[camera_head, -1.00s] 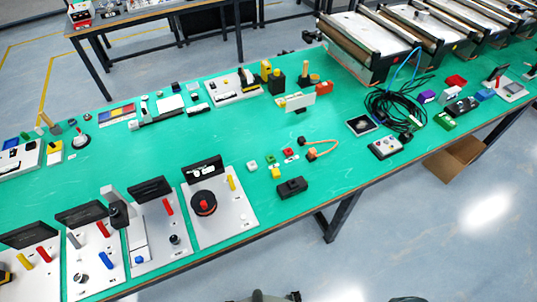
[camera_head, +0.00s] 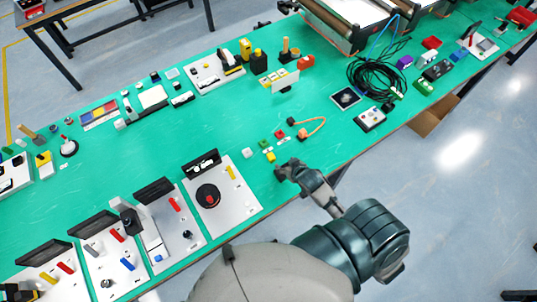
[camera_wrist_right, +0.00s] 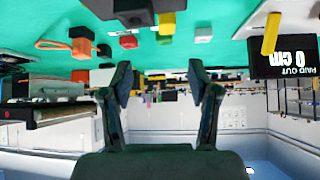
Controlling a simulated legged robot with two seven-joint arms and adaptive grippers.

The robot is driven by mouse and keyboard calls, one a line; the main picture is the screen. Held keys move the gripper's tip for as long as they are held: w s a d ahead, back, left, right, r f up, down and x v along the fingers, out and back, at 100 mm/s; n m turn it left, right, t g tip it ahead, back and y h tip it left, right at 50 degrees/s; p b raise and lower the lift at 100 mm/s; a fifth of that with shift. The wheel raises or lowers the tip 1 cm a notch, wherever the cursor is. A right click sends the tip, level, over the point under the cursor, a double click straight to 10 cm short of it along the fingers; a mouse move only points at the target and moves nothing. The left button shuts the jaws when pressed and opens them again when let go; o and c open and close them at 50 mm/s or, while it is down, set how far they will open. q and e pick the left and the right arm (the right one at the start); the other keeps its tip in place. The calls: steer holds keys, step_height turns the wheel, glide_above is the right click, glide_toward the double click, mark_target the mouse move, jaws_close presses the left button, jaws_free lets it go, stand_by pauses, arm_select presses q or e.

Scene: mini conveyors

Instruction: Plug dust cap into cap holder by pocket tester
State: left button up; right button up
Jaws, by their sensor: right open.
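My right gripper (camera_head: 286,171) reaches in over the front edge of the green bench. Its two fingers stand apart and empty in the wrist view (camera_wrist_right: 160,95). A black block (camera_wrist_right: 145,8) shows beyond the fingers in the wrist view; in the head view the gripper largely covers it. Small coloured pieces lie just behind: a white one (camera_head: 246,152), a yellow one (camera_head: 269,156) and a red one (camera_head: 279,134). An orange cord loop (camera_head: 315,128) with dark ends lies to their right. I cannot tell which piece is the dust cap, holder or tester. My left gripper is out of view.
A white panel (camera_head: 232,195) with a black reel (camera_head: 208,196), yellow post (camera_head: 231,172) and display stands left of the gripper. The bench middle (camera_head: 190,130) is clear.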

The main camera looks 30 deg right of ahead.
mark_target(270, 156)
steer(key=x, duration=0.4)
steer(key=shift+a, duration=0.1)
steer(key=w+f, duration=0.2)
steer(key=w+a+f, duration=0.1)
steer(key=w+f, duration=0.1)
steer(key=shift+w+a, duration=0.2)
steer(key=shift+w+f, duration=0.15)
steer(key=shift+w, duration=0.05)
steer(key=shift+w+f, duration=0.2)
steer(key=x, duration=0.2)
steer(key=d+x, duration=0.1)
steer(key=x, duration=0.1)
steer(key=shift+w+f, duration=0.15)
steer(key=shift+f, duration=0.2)
steer(key=shift+a, duration=0.2)
steer(key=shift+c, duration=0.2)
steer(key=shift+a+r, duration=0.25)
steer(key=c, duration=0.8)
jaws_close()
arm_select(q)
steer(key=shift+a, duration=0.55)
